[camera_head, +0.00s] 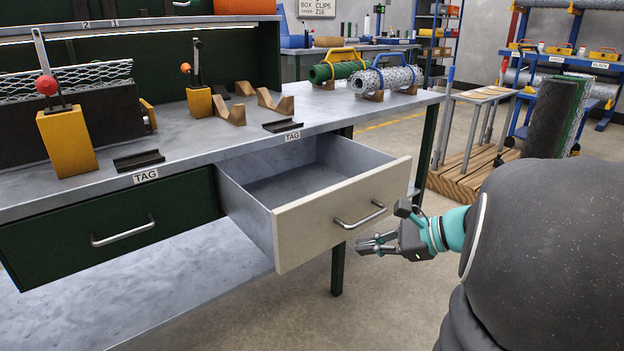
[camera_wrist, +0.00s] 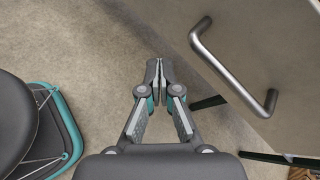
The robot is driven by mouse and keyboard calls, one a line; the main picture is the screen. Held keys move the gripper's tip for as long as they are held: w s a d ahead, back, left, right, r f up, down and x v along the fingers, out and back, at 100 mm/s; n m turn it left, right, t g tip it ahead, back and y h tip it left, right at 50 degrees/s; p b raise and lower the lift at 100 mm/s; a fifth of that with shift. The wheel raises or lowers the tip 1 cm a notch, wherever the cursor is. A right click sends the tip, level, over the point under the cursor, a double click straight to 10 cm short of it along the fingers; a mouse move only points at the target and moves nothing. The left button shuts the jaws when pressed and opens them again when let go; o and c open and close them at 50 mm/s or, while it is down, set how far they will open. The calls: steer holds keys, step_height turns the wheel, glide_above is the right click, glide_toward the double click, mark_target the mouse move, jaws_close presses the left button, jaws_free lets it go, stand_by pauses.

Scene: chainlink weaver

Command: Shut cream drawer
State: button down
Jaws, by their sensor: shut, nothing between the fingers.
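The cream drawer (camera_head: 345,215) is pulled well out from under the workbench, and its grey inside looks empty. Its metal bar handle (camera_head: 360,216) is on the front panel. In the wrist view the drawer front (camera_wrist: 270,45) fills the upper right, with the handle (camera_wrist: 235,70) running diagonally across it. My gripper (camera_head: 365,244) is in front of the drawer, just below and right of the handle. In the wrist view my gripper (camera_wrist: 153,72) has its fingertips together with nothing between them. It is left of the handle and apart from it.
A closed dark green drawer (camera_head: 110,228) is left of the cream one. The workbench (camera_head: 225,140) carries yellow lever blocks (camera_head: 67,140), wooden cradles (camera_head: 275,101) and mesh rolls (camera_head: 385,79). A table leg (camera_head: 338,268) stands behind the drawer front. A wooden pallet (camera_head: 462,172) is at right.

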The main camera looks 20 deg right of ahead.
steer(key=w+d+m+t, duration=0.1)
steer(key=d+m+t, duration=0.4)
steer(key=d, duration=0.6)
steer(key=m+t+h, duration=0.3)
steer(key=m+t, duration=0.1)
steer(key=m, duration=0.2)
glide_toward(397, 190)
steer(key=x, duration=0.7)
steer(key=shift+w+a, duration=0.1)
